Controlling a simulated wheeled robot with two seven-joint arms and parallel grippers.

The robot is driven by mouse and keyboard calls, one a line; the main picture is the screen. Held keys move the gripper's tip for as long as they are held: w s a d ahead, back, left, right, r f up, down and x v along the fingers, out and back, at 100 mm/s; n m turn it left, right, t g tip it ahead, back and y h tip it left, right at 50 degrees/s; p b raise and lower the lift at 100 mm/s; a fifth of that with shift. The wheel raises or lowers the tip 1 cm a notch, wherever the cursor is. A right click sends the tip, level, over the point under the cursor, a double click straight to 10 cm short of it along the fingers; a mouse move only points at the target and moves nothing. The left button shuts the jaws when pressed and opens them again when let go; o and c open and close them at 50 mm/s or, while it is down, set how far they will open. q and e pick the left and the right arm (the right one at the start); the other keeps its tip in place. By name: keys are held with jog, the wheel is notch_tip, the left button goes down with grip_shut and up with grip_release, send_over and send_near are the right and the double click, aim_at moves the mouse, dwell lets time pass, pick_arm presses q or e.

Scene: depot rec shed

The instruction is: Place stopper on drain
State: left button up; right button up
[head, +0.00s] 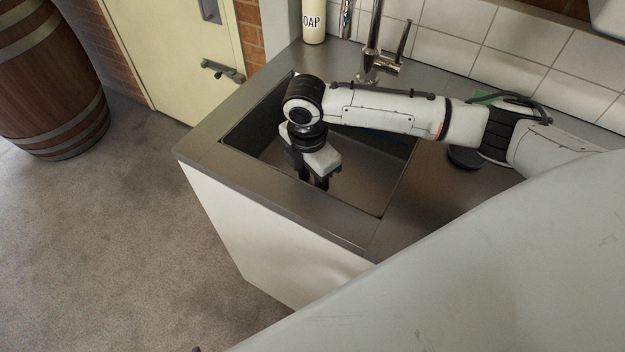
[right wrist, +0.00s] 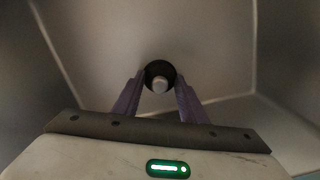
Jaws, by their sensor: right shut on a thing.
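My right gripper (head: 311,179) reaches down into the steel sink basin (head: 362,186), its fingers pointing at the floor of the basin. In the right wrist view its fingers (right wrist: 160,86) are shut on the stopper (right wrist: 156,69), a small dark round piece with a pale grey knob facing the camera. The stopper is hidden in the head view. The drain does not show in either view, and whether the stopper touches the basin floor cannot be told. My left gripper is not in view.
A tap (head: 374,45) and a soap bottle (head: 314,20) stand behind the basin against white tiles. A dark round object (head: 465,157) lies on the counter to the right, partly under my arm. A wooden barrel (head: 50,80) stands on the floor at left.

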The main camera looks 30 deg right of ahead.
jog(key=o, duration=1.2)
jog(key=shift+f, duration=0.1)
jog(key=shift+c, duration=0.2)
notch_tip(320, 180, up, 12)
jog(key=shift+s+a, duration=0.2)
jog(key=shift+a, duration=0.2)
